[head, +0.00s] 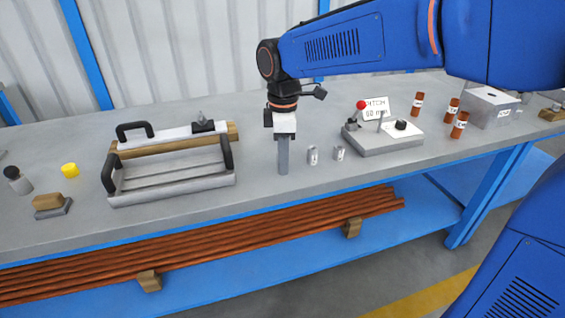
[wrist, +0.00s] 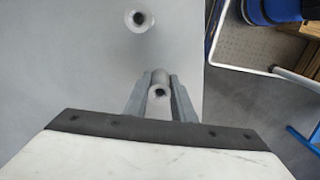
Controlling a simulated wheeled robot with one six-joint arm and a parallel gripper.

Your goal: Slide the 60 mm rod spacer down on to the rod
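My gripper (head: 283,168) points straight down low over the bench, just left of two small grey labelled cylinders. In the wrist view, my gripper (wrist: 160,95) has a grey hollow spacer (wrist: 159,76) between its fingers, which appear to touch both its sides; its hole shows. In the head view the fingers hide this spacer. The near standing cylinder (head: 313,156) is taller than the other cylinder (head: 338,153). A grey ring with a dark hole (wrist: 149,22) shows ahead in the wrist view. I cannot read the small labels or clearly identify the rod.
A grey fixture (head: 385,141) with a red-knobbed lever, a thin pin and a pitch card (head: 375,104) stands to the right. Several brown labelled cylinders (head: 459,125) and a grey box (head: 488,107) stand beyond. A handled tray (head: 170,190) is left. Bench front (head: 330,195) is clear.

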